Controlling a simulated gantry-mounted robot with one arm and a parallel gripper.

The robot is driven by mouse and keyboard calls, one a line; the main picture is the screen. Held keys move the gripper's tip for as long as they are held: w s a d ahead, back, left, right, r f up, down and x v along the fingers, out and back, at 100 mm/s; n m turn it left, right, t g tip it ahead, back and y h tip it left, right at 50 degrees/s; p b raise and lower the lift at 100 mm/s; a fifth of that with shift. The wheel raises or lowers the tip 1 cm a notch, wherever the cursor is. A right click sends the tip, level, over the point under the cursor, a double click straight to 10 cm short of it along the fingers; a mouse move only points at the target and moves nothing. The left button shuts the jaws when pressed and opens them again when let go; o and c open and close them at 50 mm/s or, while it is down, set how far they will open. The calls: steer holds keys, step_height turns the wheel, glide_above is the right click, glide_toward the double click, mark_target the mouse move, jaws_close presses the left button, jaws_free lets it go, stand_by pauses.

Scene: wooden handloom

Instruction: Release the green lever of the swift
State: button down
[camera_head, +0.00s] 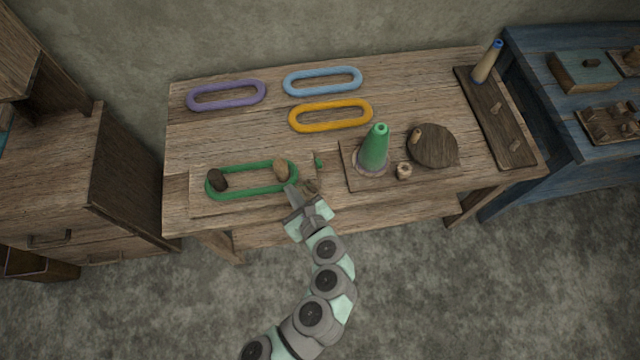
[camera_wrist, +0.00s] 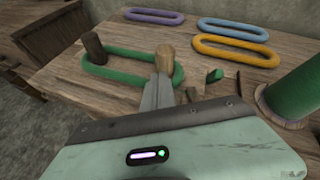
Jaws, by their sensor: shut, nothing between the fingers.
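The swift's wooden board (camera_head: 200,205) lies at the table's front left. A green skein (camera_head: 232,195) loops around its dark left peg (camera_head: 217,180) and lighter right peg (camera_head: 281,170). The small green lever (camera_head: 318,163) is just right of the right peg; its green tip also shows in the wrist view (camera_wrist: 214,76). My gripper (camera_head: 291,190) is shut and empty, in front of the right peg and left of the lever. In the wrist view, my shut fingers (camera_wrist: 158,90) overlap the right end of the skein. I cannot tell whether they touch it.
Purple (camera_head: 226,95), blue (camera_head: 322,80) and yellow (camera_head: 330,116) skeins lie at the back. A green cone (camera_head: 375,148) stands right of the lever, beside a round wooden disc (camera_head: 433,146). A board with a blue-tipped cone (camera_head: 487,62) is at the right end.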

steer(key=s+d+m+t+h+b, duration=0.2)
steer(key=d+m, duration=0.4)
steer(key=d, duration=0.3)
steer(key=shift+s+f+m+t+h, duration=0.25)
steer(key=shift+s+m+t+h, duration=0.05)
steer(key=shift+s+h, duration=0.7)
steer(key=b, duration=0.2)
glide_toward(318, 163)
steer(key=w+f, duration=0.4)
steer(key=w, duration=0.1)
steer(key=shift+w+a+f, duration=0.1)
steer(key=shift+f, duration=0.05)
steer(key=shift+p, duration=0.35)
